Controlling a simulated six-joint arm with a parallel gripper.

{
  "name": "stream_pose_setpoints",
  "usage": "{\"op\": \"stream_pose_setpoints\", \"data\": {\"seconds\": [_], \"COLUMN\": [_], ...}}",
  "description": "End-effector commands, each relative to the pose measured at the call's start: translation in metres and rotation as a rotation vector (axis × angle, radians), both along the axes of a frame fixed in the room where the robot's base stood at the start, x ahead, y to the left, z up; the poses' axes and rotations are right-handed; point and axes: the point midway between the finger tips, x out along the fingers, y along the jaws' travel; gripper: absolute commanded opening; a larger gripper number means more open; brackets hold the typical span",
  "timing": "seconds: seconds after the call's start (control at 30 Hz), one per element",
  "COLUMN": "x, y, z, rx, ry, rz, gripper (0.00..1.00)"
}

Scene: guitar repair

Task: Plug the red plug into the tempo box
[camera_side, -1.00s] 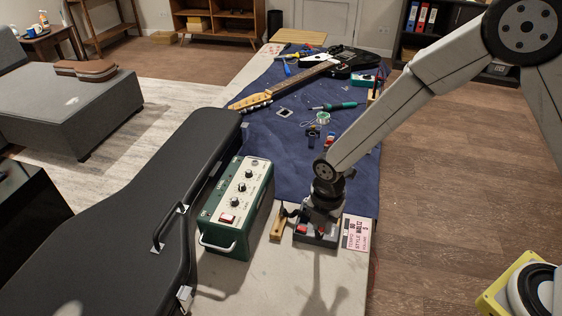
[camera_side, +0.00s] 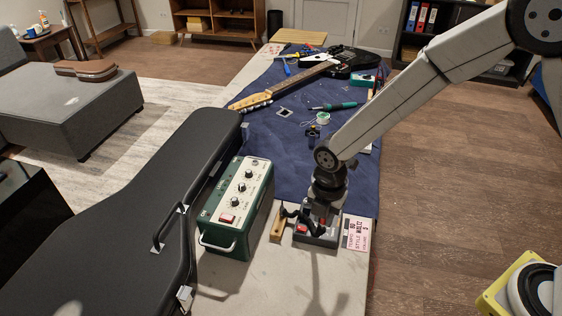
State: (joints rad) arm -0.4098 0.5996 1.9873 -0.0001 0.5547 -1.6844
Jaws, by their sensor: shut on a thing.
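My gripper (camera_side: 319,222) points down over a low grey box (camera_side: 318,242) near the front end of the table. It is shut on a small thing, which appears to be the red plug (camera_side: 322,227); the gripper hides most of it. I cannot tell whether the plug touches the box or sits in it. Another red spot (camera_side: 302,229) shows on the box's left side. A green box (camera_side: 235,210) with several dark knobs and a red switch stands to the left. No name can be read on either box, so which is the tempo box is unclear.
A small wooden block (camera_side: 278,224) stands close left of the grey box, and a printed card (camera_side: 357,234) lies at its right. A black guitar case (camera_side: 130,215) lies at the left. The blue mat (camera_side: 285,170) behind holds tools and a guitar (camera_side: 305,77).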

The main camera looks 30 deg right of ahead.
Motion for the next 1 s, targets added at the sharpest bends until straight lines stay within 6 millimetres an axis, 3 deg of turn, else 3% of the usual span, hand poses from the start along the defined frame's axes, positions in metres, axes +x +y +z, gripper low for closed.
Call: {"op": "stream_pose_setpoints", "data": {"seconds": [0.43, 1.0], "x": [0.0, 0.005], "y": [0.0, -0.001], "z": [0.012, 0.012], "rx": [0.0, 0.0], "ry": [0.0, -0.001], "rz": [0.0, -0.001], "gripper": [0.0, 0.0]}}
